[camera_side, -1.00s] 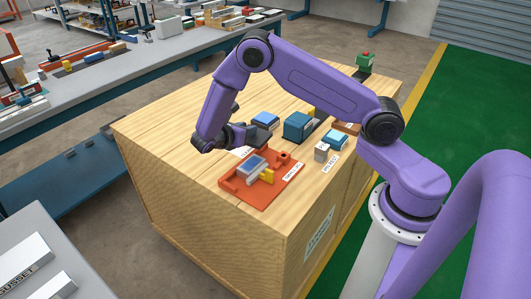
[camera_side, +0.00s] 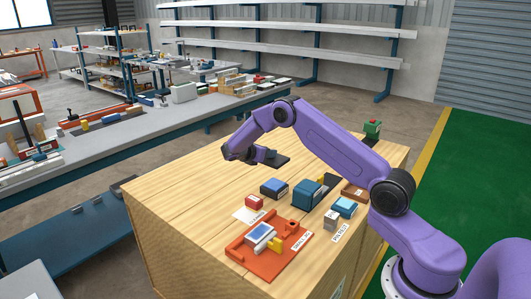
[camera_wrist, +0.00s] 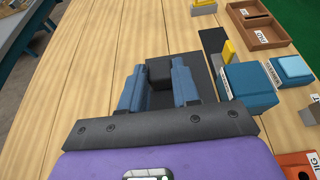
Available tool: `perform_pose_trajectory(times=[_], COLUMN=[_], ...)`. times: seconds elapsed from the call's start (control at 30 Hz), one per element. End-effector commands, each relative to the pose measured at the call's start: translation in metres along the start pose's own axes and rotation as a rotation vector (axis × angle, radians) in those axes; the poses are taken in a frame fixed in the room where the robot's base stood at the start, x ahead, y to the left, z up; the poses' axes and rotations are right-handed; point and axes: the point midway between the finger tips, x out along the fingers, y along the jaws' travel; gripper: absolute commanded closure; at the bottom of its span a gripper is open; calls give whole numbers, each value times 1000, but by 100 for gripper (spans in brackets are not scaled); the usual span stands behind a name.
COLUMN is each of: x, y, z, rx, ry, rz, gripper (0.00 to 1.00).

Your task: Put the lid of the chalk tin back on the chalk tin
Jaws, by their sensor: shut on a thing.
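My gripper (camera_wrist: 160,90) is shut on the dark block-shaped knob (camera_wrist: 160,70) of a flat dark plate, which looks like the lid (camera_wrist: 195,68). In the side view my gripper (camera_side: 262,155) holds this lid (camera_side: 278,160) level, above the far left part of the bench top. I cannot read which box is the chalk tin. A blue box with a dark base (camera_side: 273,188) stands nearest below the gripper. A larger teal box (camera_side: 307,193) stands to its right and also shows in the wrist view (camera_wrist: 248,85).
An orange jig (camera_side: 268,255) with a blue-topped part lies at the front. A small light blue box (camera_side: 344,207), a grey block (camera_side: 330,220) and a brown divided tray (camera_side: 355,190) stand to the right. A red block (camera_side: 254,202) sits by a white card. Bare wood lies at left.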

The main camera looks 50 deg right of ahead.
Motion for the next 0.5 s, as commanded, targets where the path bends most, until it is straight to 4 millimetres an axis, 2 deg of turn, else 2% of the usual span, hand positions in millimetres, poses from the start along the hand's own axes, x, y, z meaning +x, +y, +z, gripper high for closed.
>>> perform_pose_trajectory(times=[0.5], x=[17], y=[0], z=[-42], rx=[-1], ry=[0], rz=[-1], gripper=[99])
